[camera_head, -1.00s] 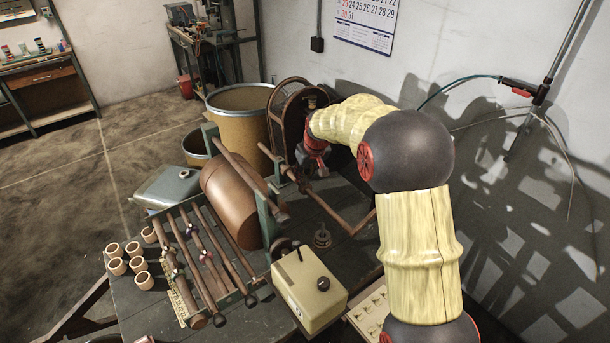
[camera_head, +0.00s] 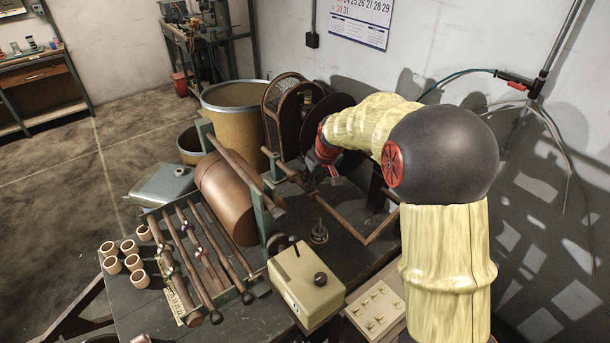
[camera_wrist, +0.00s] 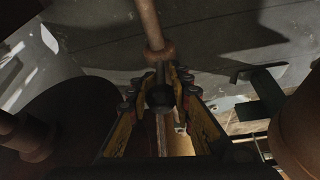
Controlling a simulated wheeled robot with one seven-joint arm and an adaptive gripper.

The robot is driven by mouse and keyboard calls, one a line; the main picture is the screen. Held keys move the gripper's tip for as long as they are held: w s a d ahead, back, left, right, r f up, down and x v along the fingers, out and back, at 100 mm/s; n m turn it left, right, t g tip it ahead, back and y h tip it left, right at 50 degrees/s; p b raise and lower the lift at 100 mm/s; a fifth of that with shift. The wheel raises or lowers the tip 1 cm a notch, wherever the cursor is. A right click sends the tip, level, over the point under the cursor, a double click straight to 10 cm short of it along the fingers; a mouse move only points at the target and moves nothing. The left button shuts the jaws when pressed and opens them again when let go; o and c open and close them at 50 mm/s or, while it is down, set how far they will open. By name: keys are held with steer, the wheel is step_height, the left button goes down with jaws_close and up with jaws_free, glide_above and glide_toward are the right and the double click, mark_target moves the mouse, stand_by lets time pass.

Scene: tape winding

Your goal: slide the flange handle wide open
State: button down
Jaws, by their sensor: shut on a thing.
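My gripper (camera_head: 331,174) is at the far end of the bench, in front of a dark round flange disc (camera_head: 318,112) beside the arched guard. In the wrist view, its yellow-sided fingers (camera_wrist: 160,92) are shut on a dark round knob, the flange handle (camera_wrist: 160,97). The knob sits between the fingertips, just below the collar of a brown rod (camera_wrist: 150,22). In the head view, my red wrist and the arm hide the handle and part of the disc.
The arched guard (camera_head: 283,105) stands left of the disc. A brown roller (camera_head: 224,198) and a bent brown bar (camera_head: 340,219) lie nearer. A beige control box (camera_head: 305,285) with a black knob is at the front. The wall stands close behind my arm.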

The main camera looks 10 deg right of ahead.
steer(key=s, duration=0.2)
steer(key=s+d, duration=0.1)
steer(key=s, duration=0.1)
steer(key=s+d, duration=0.1)
steer(key=s, duration=0.1)
steer(key=shift+d+b, duration=0.2)
steer(key=shift+b, duration=0.15)
steer(key=c, duration=1.6)
jaws_free()
steer(key=v, duration=1.2)
steer(key=shift+w, duration=0.15)
